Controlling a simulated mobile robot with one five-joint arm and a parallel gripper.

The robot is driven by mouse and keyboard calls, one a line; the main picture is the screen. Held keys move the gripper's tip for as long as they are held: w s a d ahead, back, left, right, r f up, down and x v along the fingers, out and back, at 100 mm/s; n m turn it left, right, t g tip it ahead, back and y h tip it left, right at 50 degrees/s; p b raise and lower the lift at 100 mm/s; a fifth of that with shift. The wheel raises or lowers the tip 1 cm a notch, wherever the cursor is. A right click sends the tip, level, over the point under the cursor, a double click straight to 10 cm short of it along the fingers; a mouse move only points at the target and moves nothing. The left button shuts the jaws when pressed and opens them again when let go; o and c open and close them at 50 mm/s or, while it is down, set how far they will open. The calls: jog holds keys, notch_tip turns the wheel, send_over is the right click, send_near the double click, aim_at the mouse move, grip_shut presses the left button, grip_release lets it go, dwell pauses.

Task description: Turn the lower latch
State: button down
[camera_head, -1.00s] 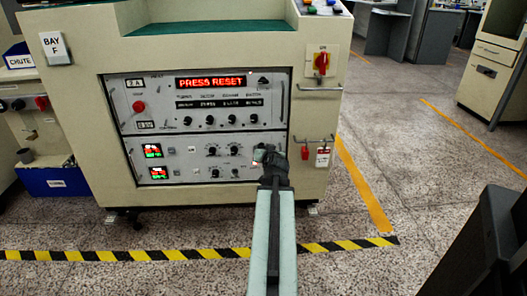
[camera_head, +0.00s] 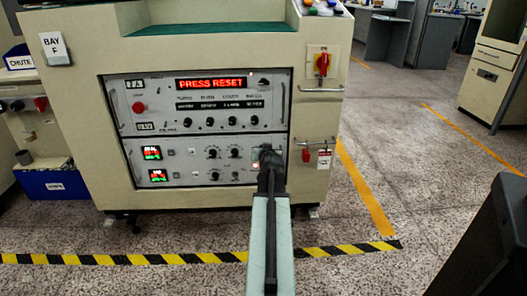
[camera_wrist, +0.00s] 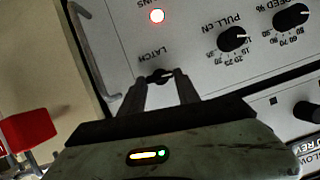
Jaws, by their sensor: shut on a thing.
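The lower latch (camera_wrist: 159,75) is a small dark knob marked LATCH on the light grey lower panel (camera_head: 185,171). In the wrist view the lettering is upside down. My gripper (camera_wrist: 161,79) is shut on this latch, with one finger on each side of it. In the head view my gripper (camera_head: 268,154) is at the right end of the lower panel and hides the latch. The latch's exact angle is hard to tell.
A red lit indicator (camera_wrist: 157,15) and the pull knob (camera_wrist: 232,39) are close to the latch. A metal handle (camera_wrist: 94,50) runs beside it. A red part (camera_head: 306,155) hangs right of the panel. The upper panel shows PRESS RESET (camera_head: 211,84).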

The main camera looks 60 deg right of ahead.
jog(key=shift+w+a+n+g+h, duration=0.1)
jog(key=shift+w+n+g+h, duration=0.1)
jog(key=shift+n+g+h, duration=0.3)
jog(key=c, duration=0.9)
grip_release()
jog(key=p+v, duration=0.3)
jog(key=v, duration=0.4)
jog(key=shift+s+a+r, duration=0.2)
jog(key=shift+s+r, duration=0.05)
